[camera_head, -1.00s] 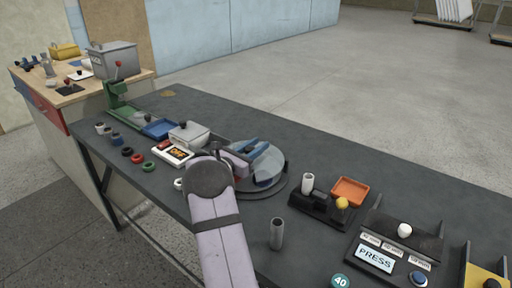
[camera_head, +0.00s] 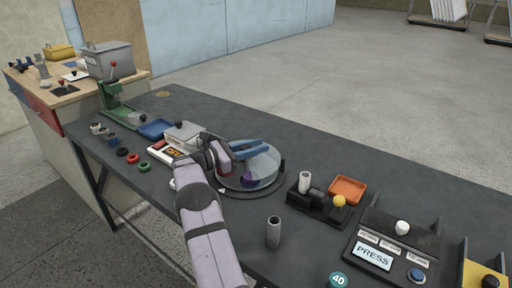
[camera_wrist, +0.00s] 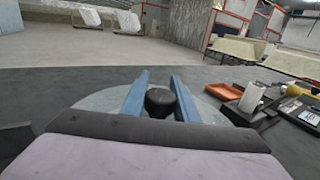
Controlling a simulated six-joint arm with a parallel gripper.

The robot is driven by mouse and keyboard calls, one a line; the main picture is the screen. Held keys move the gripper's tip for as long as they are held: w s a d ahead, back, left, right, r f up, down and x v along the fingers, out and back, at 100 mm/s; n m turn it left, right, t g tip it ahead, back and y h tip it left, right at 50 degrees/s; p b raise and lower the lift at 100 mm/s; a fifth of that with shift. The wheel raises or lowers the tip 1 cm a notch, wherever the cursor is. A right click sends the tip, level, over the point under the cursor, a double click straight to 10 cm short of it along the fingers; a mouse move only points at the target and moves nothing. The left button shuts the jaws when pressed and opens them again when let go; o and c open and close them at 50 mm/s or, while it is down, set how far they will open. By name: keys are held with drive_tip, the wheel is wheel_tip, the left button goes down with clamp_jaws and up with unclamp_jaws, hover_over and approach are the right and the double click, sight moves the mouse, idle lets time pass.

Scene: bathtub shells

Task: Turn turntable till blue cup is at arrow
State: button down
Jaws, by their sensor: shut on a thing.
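The turntable (camera_head: 268,167) is a pale grey disc on a dark round base in the middle of the table. My gripper (camera_head: 255,149) reaches over it from the near left. In the wrist view, its two blue fingers (camera_wrist: 160,80) lie on either side of a black knob (camera_wrist: 160,101) at the disc's middle and are shut on it. A dark purple patch (camera_head: 249,180) shows at the disc's near side. A small white mark (camera_head: 222,190), perhaps the arrow, lies at the base's near left edge. I cannot make out a blue cup; my arm hides part of the disc.
A grey upright cylinder (camera_head: 274,232) stands in front. A grey-lidded box (camera_head: 184,134) stands close on the left.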

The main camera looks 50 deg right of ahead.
drive_tip(key=shift+s+m+g, duration=0.1)
drive_tip(key=shift+m+g, duration=0.2)
drive_tip(key=shift+g, duration=0.1)
drive_tip(key=c, duration=1.4)
unclamp_jaws()
drive_tip(key=shift+a, duration=0.15)
drive_tip(key=shift+b+v, duration=0.4)
drive_tip(key=shift+v, duration=3.2)
drive_tip(key=shift+r, duration=0.1)
